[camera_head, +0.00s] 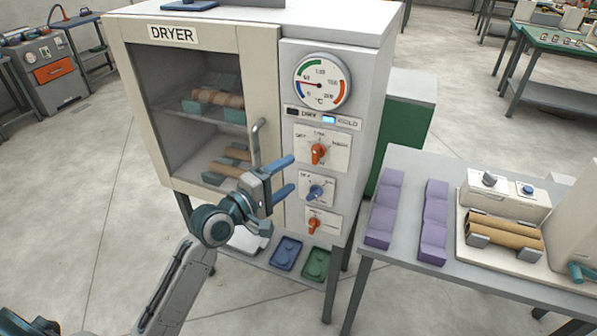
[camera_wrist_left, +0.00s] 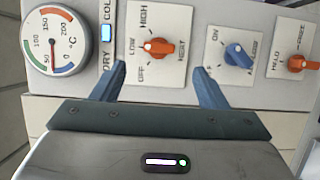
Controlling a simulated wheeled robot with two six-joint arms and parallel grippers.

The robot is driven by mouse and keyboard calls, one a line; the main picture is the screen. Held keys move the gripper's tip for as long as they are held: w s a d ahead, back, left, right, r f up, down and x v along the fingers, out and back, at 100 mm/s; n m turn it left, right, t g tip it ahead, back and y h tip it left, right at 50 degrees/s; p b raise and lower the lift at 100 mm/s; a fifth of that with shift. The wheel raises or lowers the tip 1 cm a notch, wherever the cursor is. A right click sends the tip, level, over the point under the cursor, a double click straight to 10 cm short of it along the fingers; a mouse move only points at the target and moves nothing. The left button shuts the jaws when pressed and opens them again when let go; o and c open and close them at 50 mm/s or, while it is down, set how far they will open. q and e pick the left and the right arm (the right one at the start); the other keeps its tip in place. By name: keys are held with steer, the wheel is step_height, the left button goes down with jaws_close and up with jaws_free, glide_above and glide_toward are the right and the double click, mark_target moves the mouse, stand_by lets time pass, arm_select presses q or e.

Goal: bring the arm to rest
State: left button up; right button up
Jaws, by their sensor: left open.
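My left gripper (camera_head: 289,176) is open and empty in front of the dryer's control panel. Its two blue fingers point at the panel, and the left wrist view shows them apart (camera_wrist_left: 160,72), with an orange knob (camera_wrist_left: 158,46) between them and a blue knob (camera_wrist_left: 238,55) beyond the right finger. Nothing is between the fingers; whether a fingertip touches the panel I cannot tell. The beige dryer (camera_head: 260,70) has its glass door closed, with a grey handle (camera_head: 256,140) just above my gripper. My right gripper is not in view.
Brown tubes (camera_head: 218,97) lie on racks inside the dryer. A blue tray (camera_head: 286,253) and a green tray (camera_head: 316,263) sit on the shelf below. The right table (camera_head: 400,275) holds purple blocks (camera_head: 435,215) and a winder with tubes. Open floor lies left.

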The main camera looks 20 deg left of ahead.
arm_select(q)
steer(key=shift+s+a, duration=0.15)
steer(key=shift+s, duration=0.35)
